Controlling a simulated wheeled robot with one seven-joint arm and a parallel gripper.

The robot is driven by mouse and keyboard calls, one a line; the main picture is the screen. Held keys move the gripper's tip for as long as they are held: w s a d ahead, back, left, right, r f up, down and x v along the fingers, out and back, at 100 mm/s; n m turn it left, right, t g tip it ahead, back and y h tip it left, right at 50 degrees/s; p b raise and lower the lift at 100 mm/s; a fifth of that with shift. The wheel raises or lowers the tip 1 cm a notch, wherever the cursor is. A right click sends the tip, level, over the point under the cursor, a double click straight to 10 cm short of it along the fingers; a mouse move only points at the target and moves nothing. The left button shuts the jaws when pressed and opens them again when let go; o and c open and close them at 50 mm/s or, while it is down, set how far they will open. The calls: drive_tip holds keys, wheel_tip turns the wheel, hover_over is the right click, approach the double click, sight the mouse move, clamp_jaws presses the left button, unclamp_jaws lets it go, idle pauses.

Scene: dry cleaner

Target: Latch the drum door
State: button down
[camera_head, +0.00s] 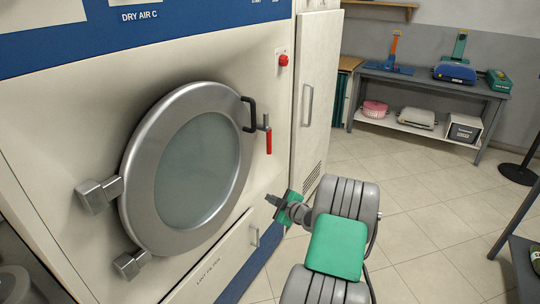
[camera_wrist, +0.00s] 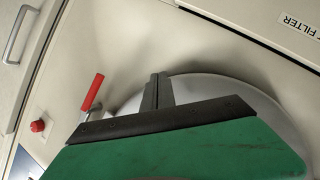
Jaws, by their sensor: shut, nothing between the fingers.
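The round drum door (camera_head: 148,190) has a grey metal rim and a glass window. It looks closed against the machine front, though a small gap could not be told. A black handle (camera_head: 249,114) is on its right rim. Just right of it, the latch lever (camera_head: 268,142) hangs with its red grip pointing down. My gripper (camera_head: 274,200) is low and right of the door, below the lever and apart from it. In the wrist view, my gripper's dark fingers (camera_wrist: 158,91) are together and empty. The red grip (camera_wrist: 92,92) and door rim (camera_wrist: 215,82) show there, the rim partly hidden.
A red button (camera_head: 283,60) is above the latch. A lint filter drawer (camera_head: 225,260) is below the door. A tall cabinet door with a handle (camera_head: 307,104) stands to the right. A table (camera_head: 420,82) with several items is at the back.

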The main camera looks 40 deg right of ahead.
drive_tip(key=w+d+r+n+t+h, duration=0.1)
drive_tip(key=d+r+n+t+h, duration=0.2)
drive_tip(key=r+n, duration=0.4)
wheel_tip(320, 180, up, 2)
drive_tip(key=shift+w+d+r, duration=0.15)
drive_tip(key=shift+w+d, duration=0.05)
drive_tip(key=shift+d, duration=0.4)
drive_tip(key=shift+w, duration=0.1)
drive_tip(key=p, duration=0.3)
approach(269, 153)
drive_tip(key=w+a+r, duration=0.2)
drive_tip(key=w+a, duration=0.1)
drive_tip(key=w, duration=0.1)
drive_tip(key=w+d+p, duration=0.1)
drive_tip(key=w+d, duration=0.1)
drive_tip(key=shift+w+d+r, duration=0.1)
drive_tip(key=shift+w+d, duration=0.2)
drive_tip(key=shift+d, duration=0.1)
drive_tip(key=shift+w+d, duration=0.25)
drive_tip(key=shift+d, duration=0.1)
drive_tip(key=shift+f+n+b, duration=0.3)
drive_tip(key=shift+b, duration=0.3)
